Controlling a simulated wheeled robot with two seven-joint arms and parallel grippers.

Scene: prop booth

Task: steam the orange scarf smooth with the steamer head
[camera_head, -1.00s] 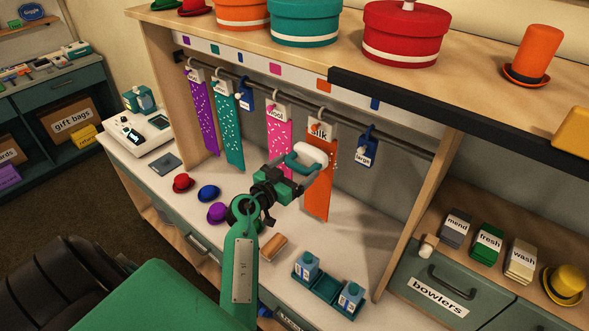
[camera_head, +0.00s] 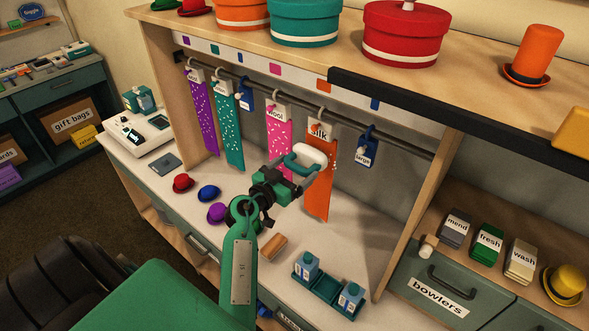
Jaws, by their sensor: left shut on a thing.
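The orange scarf (camera_head: 319,190) hangs from the rail under a white tag that reads "silk", partly covered. My left gripper (camera_head: 306,163) is shut on the steamer head (camera_head: 310,153), a white rounded head with a teal handle. The steamer head is in front of the upper part of the scarf; I cannot tell whether it touches the cloth. The scarf's lower part hangs free above the counter. My right gripper does not show.
A pink scarf (camera_head: 278,148), a teal scarf (camera_head: 229,135) and a purple scarf (camera_head: 204,125) hang to the left. A blue "large" tag (camera_head: 366,152) hangs to the right. Small hats, a brush (camera_head: 273,247) and a teal tray (camera_head: 324,288) with bottles occupy the counter.

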